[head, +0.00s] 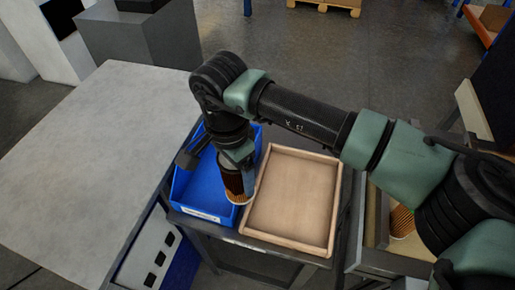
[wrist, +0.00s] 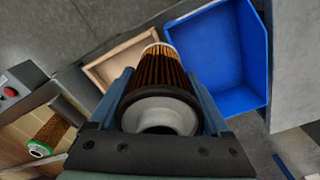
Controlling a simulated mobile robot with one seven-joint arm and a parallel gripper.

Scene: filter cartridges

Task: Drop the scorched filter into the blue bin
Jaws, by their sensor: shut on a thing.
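My gripper (wrist: 162,125) is shut on a filter cartridge (wrist: 158,70) with dark brown pleats, a grey end cap with a hole, and a pale far rim. In the head view the held filter (head: 236,185) hangs upright beneath my wrist, over the right side of the blue bin (head: 183,208), near the wall shared with the wooden tray. The blue bin (wrist: 262,48) also shows in the wrist view, to the right of the held filter; the part of it that I see is empty. Whether the filter's lower end is below the bin's rim I cannot tell.
An empty wooden tray (head: 328,232) stands right of the bin on the same dark stand. Another filter, orange-brown (head: 401,222), sits in a container at the right; in the wrist view it has a green end (wrist: 40,149). A pale table (head: 80,160) lies left.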

